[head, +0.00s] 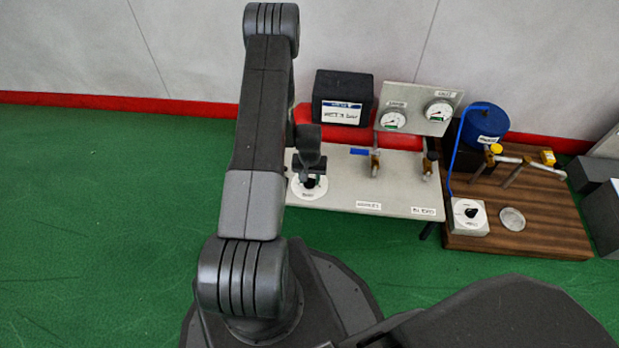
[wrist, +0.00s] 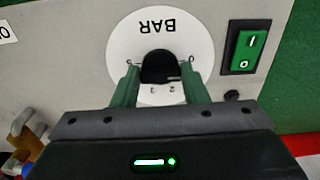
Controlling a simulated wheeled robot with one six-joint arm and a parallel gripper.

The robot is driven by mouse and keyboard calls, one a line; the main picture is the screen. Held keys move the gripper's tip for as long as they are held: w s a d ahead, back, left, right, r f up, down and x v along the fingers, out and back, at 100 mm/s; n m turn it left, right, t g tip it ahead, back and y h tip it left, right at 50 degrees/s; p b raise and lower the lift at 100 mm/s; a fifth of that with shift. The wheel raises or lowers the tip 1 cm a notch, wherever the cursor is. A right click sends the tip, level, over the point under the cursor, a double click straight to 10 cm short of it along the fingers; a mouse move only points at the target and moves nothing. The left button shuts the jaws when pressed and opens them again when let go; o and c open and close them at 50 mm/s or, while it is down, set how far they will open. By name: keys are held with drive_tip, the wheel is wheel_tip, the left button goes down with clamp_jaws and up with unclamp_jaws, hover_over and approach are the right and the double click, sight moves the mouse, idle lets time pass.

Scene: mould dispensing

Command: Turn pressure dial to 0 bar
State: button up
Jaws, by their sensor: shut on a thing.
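The pressure dial is a black knob (wrist: 160,68) on a white round scale plate (wrist: 118,42) marked BAR, seen upside down in the wrist view. My gripper (wrist: 160,82) has its two green fingers on either side of the knob and is shut on it. Small scale figures show around the knob, partly hidden by the fingers; I cannot read the pointer's setting. In the head view the scale plate (head: 299,192) is at the left end of the grey panel (head: 335,190), with my gripper (head: 311,178) over it.
A green rocker switch (wrist: 243,47) sits beside the dial plate. Two gauges (head: 392,120) (head: 438,111) stand behind the panel, with a black box (head: 342,92) to their left. Brass-coloured valves (head: 375,163) rise from the panel. A wooden board (head: 545,215) with a blue container (head: 487,122) is at right.

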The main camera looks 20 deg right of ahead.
sight(310, 180)
drive_tip(key=shift+n+b, duration=0.4)
drive_tip(key=shift+n, duration=0.6)
drive_tip(key=o, duration=1)
wheel_tip(310, 180, up, 14)
drive_tip(key=p, duration=0.4)
drive_tip(key=shift+f, duration=0.15)
